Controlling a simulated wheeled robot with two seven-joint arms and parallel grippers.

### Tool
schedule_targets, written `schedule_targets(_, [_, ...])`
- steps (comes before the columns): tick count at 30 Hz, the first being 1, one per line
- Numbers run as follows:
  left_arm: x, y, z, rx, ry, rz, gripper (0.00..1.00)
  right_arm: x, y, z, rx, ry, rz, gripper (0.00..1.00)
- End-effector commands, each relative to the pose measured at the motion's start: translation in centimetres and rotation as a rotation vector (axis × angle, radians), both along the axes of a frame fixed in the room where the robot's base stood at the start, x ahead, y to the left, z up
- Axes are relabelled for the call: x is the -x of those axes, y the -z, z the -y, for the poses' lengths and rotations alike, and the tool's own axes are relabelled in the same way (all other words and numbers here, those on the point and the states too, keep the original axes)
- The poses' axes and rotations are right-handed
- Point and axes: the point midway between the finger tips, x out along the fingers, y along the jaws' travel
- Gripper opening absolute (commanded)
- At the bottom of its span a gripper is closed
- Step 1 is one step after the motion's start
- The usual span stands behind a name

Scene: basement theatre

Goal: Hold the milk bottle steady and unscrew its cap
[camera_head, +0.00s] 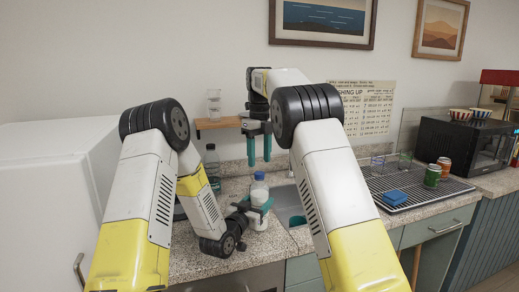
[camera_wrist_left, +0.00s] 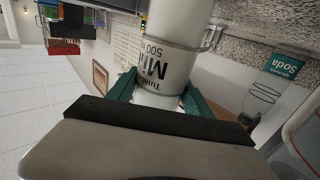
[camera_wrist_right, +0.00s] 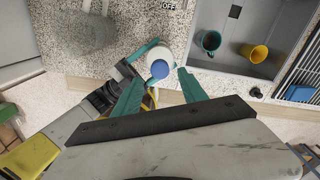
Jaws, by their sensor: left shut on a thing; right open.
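The white milk bottle (camera_head: 258,196) stands upright at the counter's front, left of the sink. Its blue cap (camera_head: 259,176) is on top. My left gripper (camera_head: 253,208) is shut around the bottle's body. In the left wrist view its teal fingers lie on both sides of the labelled bottle (camera_wrist_left: 168,45). My right gripper (camera_head: 259,150) is open and empty, pointing down above the cap with a gap between. In the right wrist view the cap (camera_wrist_right: 160,69) shows from above, beyond and between the open fingertips.
The sink (camera_wrist_right: 235,40) holds a teal cup (camera_wrist_right: 208,42) and a yellow cup (camera_wrist_right: 256,54). A soda bottle (camera_head: 212,163) stands behind my left arm. A drying rack (camera_head: 405,190) with a blue sponge (camera_head: 395,197) and two cans lies to the right. A wooden shelf (camera_head: 218,123) juts from the wall.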

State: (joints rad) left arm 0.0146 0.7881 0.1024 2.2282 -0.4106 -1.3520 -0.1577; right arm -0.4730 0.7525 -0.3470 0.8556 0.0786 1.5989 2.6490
Motion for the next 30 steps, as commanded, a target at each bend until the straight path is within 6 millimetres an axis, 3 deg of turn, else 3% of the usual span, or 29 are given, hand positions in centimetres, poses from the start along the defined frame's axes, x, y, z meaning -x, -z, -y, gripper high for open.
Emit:
schedule_targets(9, [0.0, 0.0, 0.0, 0.0, 0.0, 0.001, 0.0, 0.0, 4.1, 0.0, 0.001, -0.002, 0.0, 0.5])
schedule_targets(20, [0.0, 0.0, 0.0, 0.001, 0.0, 0.002, 0.0, 0.0, 4.7, 0.0, 0.0, -0.002, 0.001, 0.5])
schedule_targets(27, [0.0, 0.0, 0.0, 0.001, 0.0, 0.002, 0.0, 0.0, 4.7, 0.0, 0.0, -0.003, 0.001, 0.05])
schedule_targets(28, [0.0, 0.0, 0.0, 0.001, 0.0, 0.002, 0.0, 0.0, 4.7, 0.0, 0.0, -0.003, 0.001, 0.0])
schedule_targets(30, [0.0, -0.1, 0.0, 0.001, 0.0, 0.002, 0.0, 0.0, 4.7, 0.0, 0.0, -0.002, 0.001, 0.0])
